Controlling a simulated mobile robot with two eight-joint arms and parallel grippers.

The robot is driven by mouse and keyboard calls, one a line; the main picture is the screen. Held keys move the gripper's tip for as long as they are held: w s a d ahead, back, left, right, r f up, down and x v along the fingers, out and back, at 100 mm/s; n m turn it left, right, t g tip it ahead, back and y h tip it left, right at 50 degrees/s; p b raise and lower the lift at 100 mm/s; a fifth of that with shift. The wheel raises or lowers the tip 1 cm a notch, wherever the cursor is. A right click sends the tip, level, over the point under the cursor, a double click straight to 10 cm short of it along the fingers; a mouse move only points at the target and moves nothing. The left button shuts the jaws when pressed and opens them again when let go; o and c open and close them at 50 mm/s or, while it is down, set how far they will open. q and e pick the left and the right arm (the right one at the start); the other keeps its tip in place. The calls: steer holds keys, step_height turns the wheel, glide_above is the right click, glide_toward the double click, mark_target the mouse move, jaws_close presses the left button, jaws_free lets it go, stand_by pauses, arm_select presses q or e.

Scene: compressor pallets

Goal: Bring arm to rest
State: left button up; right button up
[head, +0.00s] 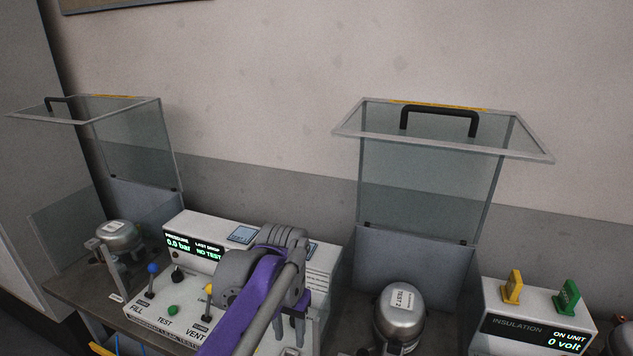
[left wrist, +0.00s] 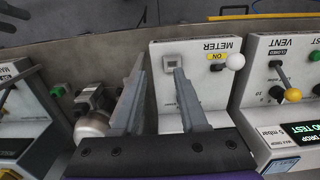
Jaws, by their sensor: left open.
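My left arm (head: 262,293), purple with grey joints, comes up from the bottom in the head view and covers part of the leak tester (head: 190,222). My left gripper (left wrist: 160,68) shows in the left wrist view with its two grey fingers apart and nothing between them. The fingers stand in front of the white METER box (left wrist: 200,62), which has a white-knobbed lever (left wrist: 236,61). I cannot tell whether a finger touches the box. My right gripper is not in view.
Two clear guards stand with lids raised, left (head: 135,140) and right (head: 430,180). Compressors sit below them, left (head: 118,237) and right (head: 399,318). An insulation unit (head: 535,325) reading 0 volt stands at the right. The wall space above is free.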

arm_select(q)
steer(key=s+a+f+n+t, duration=0.1)
steer(key=s+a+f, duration=0.2)
steer(key=s, duration=0.3)
steer(key=s+a+f+n+t, duration=0.1)
steer(key=s+a+f+t, duration=0.1)
steer(key=s+a+f, duration=0.2)
steer(key=s+a+f+n+t+p, duration=0.1)
steer(key=s+a+f+n+t, duration=0.1)
steer(key=s+a, duration=0.3)
steer(key=s+f, duration=0.1)
steer(key=s, duration=0.3)
steer(key=shift+a+f, duration=0.15)
steer(key=shift+f, duration=0.15)
